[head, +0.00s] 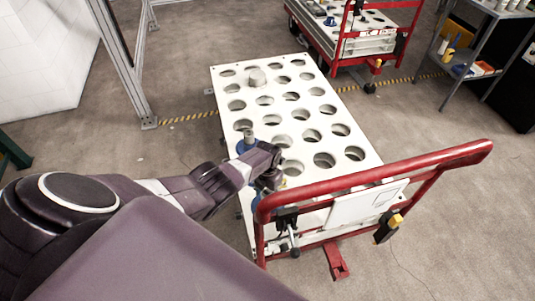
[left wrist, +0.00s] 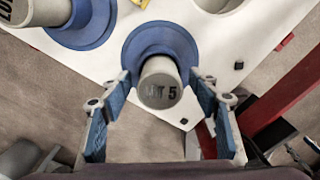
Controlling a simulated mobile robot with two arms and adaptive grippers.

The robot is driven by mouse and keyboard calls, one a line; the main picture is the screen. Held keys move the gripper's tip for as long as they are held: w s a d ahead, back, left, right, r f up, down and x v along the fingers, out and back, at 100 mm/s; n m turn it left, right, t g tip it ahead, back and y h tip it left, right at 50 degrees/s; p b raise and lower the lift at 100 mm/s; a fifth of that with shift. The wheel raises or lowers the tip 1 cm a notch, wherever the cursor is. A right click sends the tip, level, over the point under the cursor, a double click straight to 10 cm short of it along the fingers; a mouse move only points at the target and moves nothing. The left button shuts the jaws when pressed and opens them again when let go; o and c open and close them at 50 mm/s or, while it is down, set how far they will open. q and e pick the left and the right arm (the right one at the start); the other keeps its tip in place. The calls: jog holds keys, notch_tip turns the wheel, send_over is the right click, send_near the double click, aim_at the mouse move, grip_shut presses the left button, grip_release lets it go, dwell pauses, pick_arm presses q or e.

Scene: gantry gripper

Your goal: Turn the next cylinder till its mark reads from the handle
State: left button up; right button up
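A grey cylinder (left wrist: 160,84) stands in a blue flanged collar (left wrist: 160,42) at the cart top's near corner. Its dark end mark looks like "MT 5" and is upright in the left wrist view. My left gripper (left wrist: 161,78) has its two blue-padded fingers apart, one on each side of this cylinder, with a gap on both sides. In the head view my left gripper (head: 268,182) mostly hides it. A second marked cylinder (left wrist: 38,10) in a blue collar is beside it; it also shows in the head view (head: 249,136). The red handle (head: 375,178) spans the cart's near end.
The white cart top (head: 222,88) has rows of mostly empty holes. A pale grey piece (head: 257,76) sits near its far end. Another red cart (head: 345,45) and a shelf rack (head: 470,55) stand behind. A metal frame post (head: 130,80) is at the left.

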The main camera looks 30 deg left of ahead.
pick_arm(q)
jog(key=shift+f, duration=0.1)
jog(key=shift+w+d+r, duration=0.1)
jog(key=shift+d+r, duration=0.35)
jog(key=shift+r, duration=0.25)
jog(key=shift+a+r, duration=0.4)
jog(key=shift+r, duration=0.15)
notch_tip(320, 180, up, 10)
jog(key=shift+f, duration=0.2)
